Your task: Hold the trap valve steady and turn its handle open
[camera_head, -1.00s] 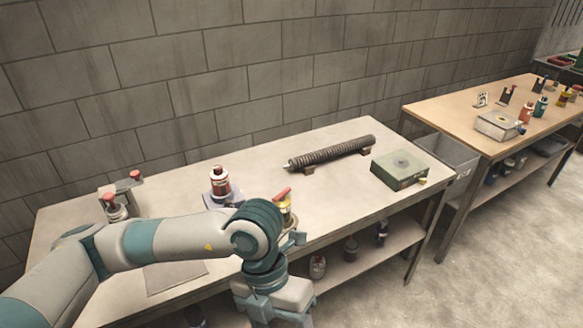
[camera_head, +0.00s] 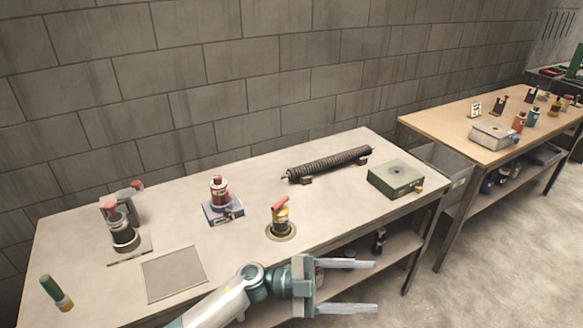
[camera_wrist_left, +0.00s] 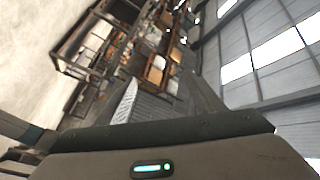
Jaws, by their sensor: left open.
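A small yellow valve with a red handle (camera_head: 281,216) stands upright in a round base near the front edge of the grey table. It looks like the trap valve. Its red handle tilts up to the right. My left gripper (camera_head: 375,286) is in front of the table's front edge, to the right of and nearer than the valve. Its two long fingers are spread wide, point right and hold nothing. In the left wrist view the fingers (camera_wrist_left: 166,95) frame only distant shelving. My right gripper is in neither view.
On the grey table (camera_head: 330,218) are a red-and-white bottle-shaped part on a blue base (camera_head: 221,198), a ribbed tube (camera_head: 328,163), a green box (camera_head: 396,179), a dark red-topped device (camera_head: 123,232), a flat plate (camera_head: 174,273) and a green-handled tool (camera_head: 56,293). A wooden table (camera_head: 460,123) stands right.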

